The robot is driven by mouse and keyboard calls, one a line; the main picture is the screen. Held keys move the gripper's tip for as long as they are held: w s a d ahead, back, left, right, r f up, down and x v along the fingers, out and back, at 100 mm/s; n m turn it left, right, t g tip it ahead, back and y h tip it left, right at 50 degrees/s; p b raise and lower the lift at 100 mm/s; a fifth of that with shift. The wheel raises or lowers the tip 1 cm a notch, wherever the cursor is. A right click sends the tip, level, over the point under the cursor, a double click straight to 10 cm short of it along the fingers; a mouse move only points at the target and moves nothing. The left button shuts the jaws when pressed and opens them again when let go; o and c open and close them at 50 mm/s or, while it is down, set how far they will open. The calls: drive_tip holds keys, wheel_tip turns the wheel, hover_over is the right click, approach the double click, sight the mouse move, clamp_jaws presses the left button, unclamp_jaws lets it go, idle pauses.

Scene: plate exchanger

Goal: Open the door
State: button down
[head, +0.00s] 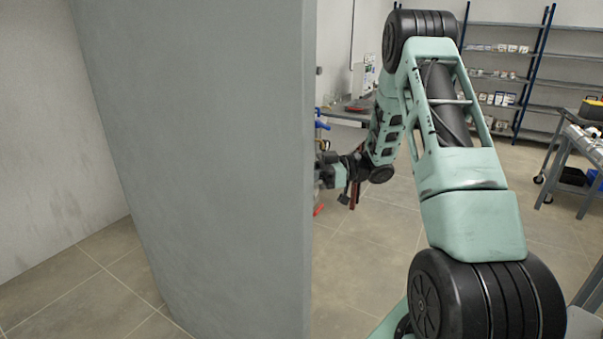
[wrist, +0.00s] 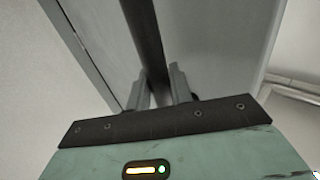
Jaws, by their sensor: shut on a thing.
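A large grey door (head: 215,150) stands in the left half of the head view, its free edge near the middle of the picture. My gripper (head: 322,172) is at that edge, partly hidden behind the door. In the wrist view the two fingers of my gripper (wrist: 162,92) are closed around a dark upright bar, the door handle (wrist: 143,35). The grey door panel (wrist: 215,40) lies behind the handle in the wrist view. The handle is hidden behind the door in the head view.
A shelving rack (head: 500,75) with small items stands at the back right. A workbench (head: 350,108) is beyond my arm. A cart (head: 575,150) stands at the right edge. A plain wall (head: 50,120) is at the left. Tiled floor (head: 360,260) shows between door and arm.

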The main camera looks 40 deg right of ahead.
drive_tip(key=shift+w+d+r, duration=0.1)
drive_tip(key=shift+w+d, duration=0.15)
drive_tip(key=shift+d, duration=0.15)
drive_tip(key=c, duration=1.3)
unclamp_jaws()
drive_tip(key=b+v, duration=0.4)
drive_tip(key=v, duration=1.3)
drive_tip(key=shift+d, duration=0.2)
